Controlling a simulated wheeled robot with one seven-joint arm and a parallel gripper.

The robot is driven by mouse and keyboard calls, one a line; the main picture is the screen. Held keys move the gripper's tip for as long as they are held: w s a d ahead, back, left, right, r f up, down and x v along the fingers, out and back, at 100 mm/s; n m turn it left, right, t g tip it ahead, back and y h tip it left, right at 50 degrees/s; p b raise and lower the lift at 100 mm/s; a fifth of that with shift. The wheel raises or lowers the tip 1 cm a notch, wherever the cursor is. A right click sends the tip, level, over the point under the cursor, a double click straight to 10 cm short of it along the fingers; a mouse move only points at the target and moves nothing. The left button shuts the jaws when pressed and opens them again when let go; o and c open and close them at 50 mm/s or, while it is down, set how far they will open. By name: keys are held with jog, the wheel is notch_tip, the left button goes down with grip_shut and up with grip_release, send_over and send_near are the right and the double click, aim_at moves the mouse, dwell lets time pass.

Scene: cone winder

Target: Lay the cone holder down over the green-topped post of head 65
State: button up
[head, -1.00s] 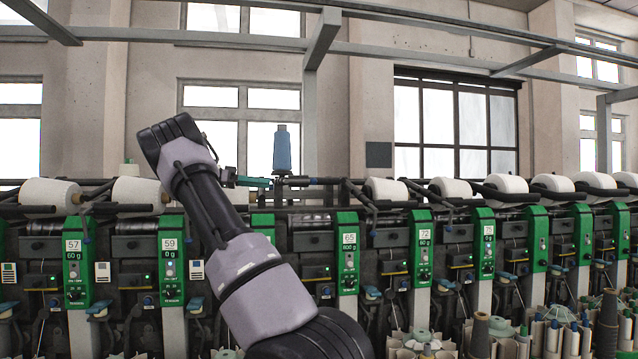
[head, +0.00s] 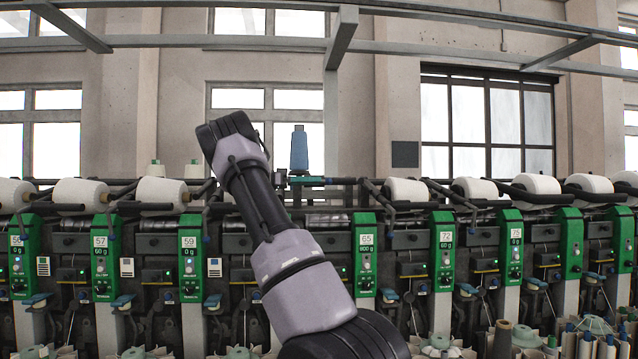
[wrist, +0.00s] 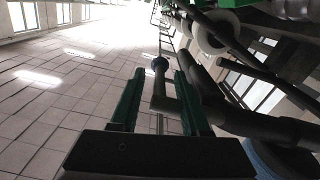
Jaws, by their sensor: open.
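In the head view my gripper (head: 306,181) is small, at the foot of an upright blue cone (head: 299,150). The cone stands above the winder, left of the head 65 panel. The green-topped post of head 65 (head: 366,255) stands below and right of my gripper. The holder's lower part is not clear in the head view.
White cones lie along the winder's top, including one right of head 65 (head: 407,191). Dark tubes and a white cone (wrist: 212,38) crowd the right of the wrist view. Tiled floor (wrist: 60,100) is open at left. An overhead rail (head: 200,40) crosses above.

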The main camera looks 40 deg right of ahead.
jog(key=shift+x, duration=1.15)
grip_shut()
dwell(0.6)
